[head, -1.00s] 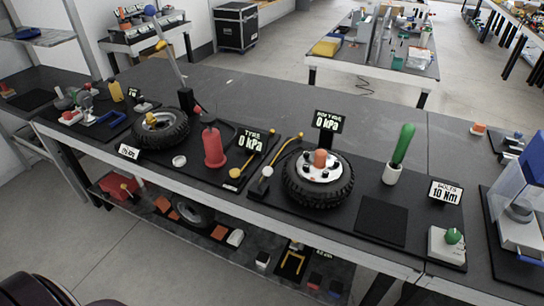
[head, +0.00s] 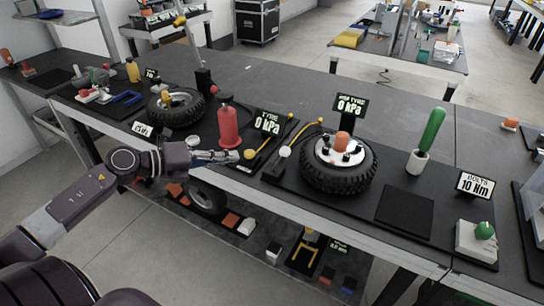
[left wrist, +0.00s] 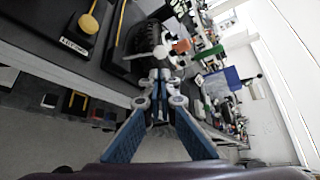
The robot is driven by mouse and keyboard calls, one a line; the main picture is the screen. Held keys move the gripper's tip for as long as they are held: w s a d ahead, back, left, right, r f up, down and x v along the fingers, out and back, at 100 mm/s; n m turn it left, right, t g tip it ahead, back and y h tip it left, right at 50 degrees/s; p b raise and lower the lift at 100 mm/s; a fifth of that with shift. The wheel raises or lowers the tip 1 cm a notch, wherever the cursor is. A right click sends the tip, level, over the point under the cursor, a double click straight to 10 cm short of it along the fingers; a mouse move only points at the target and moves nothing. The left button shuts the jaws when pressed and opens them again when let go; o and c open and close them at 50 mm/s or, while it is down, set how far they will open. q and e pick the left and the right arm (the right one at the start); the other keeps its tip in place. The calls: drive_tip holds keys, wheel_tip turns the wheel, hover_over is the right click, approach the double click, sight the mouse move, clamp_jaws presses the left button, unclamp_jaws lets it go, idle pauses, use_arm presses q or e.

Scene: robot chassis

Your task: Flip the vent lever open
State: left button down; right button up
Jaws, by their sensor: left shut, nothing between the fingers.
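I cannot tell for certain which part is the vent lever. A yellow-ended lever with a white knob (head: 285,152) stands left of the front tyre (head: 338,172). A yellow bar with a round yellow end (head: 250,154) lies on the dark mat to its left. My left gripper (head: 235,156) is shut and empty at the bench's front edge, just left of that yellow end. In the left wrist view its fingers (left wrist: 160,75) are closed together, with the white knob (left wrist: 160,52) beyond the tips. The yellow end also shows there (left wrist: 88,23). My right gripper is not in view.
A red bottle-like object (head: 228,127) stands behind my left gripper. Pressure signs (head: 350,106) stand near the tyres, and a green-handled tool (head: 432,130) stands to the right. The black square mat (head: 405,209) is bare. A lower shelf (head: 250,240) runs under the bench.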

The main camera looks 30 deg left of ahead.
use_arm(q)
drive_tip(key=p, duration=0.2)
approach(280, 159)
drive_tip(key=w+d+r, duration=0.2)
drive_tip(key=w+d, duration=0.1)
drive_tip(key=w, duration=0.1)
drive_tip(key=shift+w+d+f, duration=0.2)
drive_tip(key=shift+w+d, duration=0.25)
